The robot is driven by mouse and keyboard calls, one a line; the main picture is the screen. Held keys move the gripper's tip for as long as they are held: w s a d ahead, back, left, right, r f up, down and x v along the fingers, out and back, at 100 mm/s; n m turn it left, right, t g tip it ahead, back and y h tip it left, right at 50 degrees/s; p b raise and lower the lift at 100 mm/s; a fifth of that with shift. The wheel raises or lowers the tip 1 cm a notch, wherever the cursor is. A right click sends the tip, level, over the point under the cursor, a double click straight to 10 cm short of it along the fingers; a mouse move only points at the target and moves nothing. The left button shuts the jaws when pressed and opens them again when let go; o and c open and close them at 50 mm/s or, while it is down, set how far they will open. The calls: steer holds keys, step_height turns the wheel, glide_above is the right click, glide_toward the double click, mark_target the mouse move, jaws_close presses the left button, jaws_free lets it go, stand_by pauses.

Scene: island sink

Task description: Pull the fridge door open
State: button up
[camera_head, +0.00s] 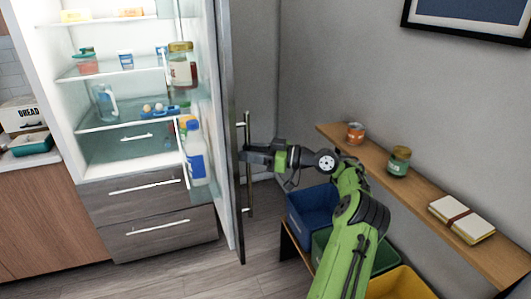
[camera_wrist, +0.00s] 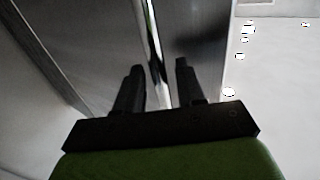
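The fridge door (camera_head: 229,130) stands wide open in the head view, swung out to the right of the lit fridge interior. Its outer face carries a long vertical bar handle (camera_head: 248,190). My gripper (camera_head: 243,151) is at the middle of this handle, reaching from the right. In the wrist view the shiny handle bar (camera_wrist: 153,45) runs between the two dark fingers of my gripper (camera_wrist: 159,66). The fingers are apart, with gaps visible beside the bar. Whether either finger touches the door or handle cannot be told.
Fridge shelves (camera_head: 120,124) hold jars and containers; a jar (camera_head: 182,66) and a bottle (camera_head: 195,155) sit in the door's racks. At right are a wooden wall shelf (camera_head: 425,200), a blue bin (camera_head: 312,208) and a yellow bin (camera_head: 400,284). Floor before the fridge is clear.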

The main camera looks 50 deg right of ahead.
steer(key=p+v, duration=0.6)
steer(key=v, duration=0.9)
